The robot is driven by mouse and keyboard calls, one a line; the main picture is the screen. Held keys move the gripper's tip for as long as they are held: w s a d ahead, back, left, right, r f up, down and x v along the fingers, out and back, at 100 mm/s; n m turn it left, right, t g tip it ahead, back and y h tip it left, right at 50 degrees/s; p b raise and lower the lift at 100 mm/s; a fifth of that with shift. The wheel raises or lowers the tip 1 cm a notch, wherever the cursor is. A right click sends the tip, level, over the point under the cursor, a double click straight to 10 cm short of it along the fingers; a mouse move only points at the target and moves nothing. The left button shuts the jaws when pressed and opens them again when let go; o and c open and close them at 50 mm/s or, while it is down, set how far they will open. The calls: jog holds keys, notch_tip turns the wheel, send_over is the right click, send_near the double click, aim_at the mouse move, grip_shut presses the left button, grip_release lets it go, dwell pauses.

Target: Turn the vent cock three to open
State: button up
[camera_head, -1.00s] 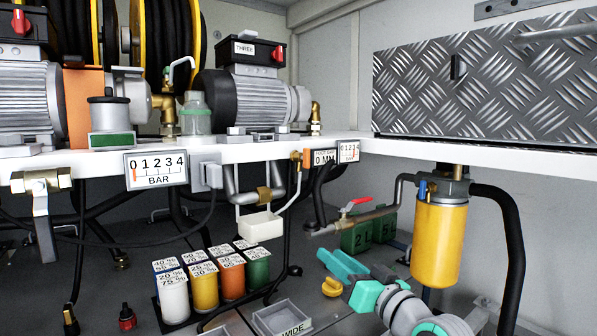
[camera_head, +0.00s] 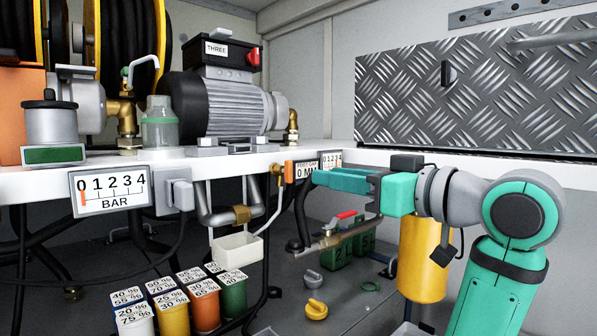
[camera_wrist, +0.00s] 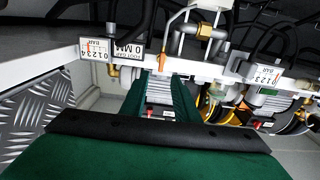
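The pump labelled THREE (camera_head: 225,100) stands on the white shelf. Below the shelf edge near it is a small brass cock (camera_head: 276,168), from which a thin pale tube runs down to a white cup (camera_head: 238,246). No label marks this cock as three, and its setting is too small to tell. My gripper (camera_head: 314,179) points left at shelf-edge height, right of the brass cock and in front of the small gauges. In the wrist view, my gripper (camera_wrist: 164,76) shows a gap between its fingers and nothing held.
A BAR gauge (camera_head: 112,190) and a small foot gap gauge (camera_head: 306,170) hang at the shelf edge (camera_head: 390,158). A yellow canister (camera_head: 422,262) stands behind my arm. Several labelled bottles (camera_head: 172,310) stand below left. Yellow (camera_head: 316,309) and grey (camera_head: 313,278) knob-like pieces lie on the floor.

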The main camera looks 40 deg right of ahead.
aim_at(291, 170)
jog(key=w, duration=0.5)
jog(key=w+a, duration=0.1)
jog(key=w, duration=0.2)
jog(key=shift+w, duration=0.65)
jog(key=shift+c, duration=0.7)
grip_shut()
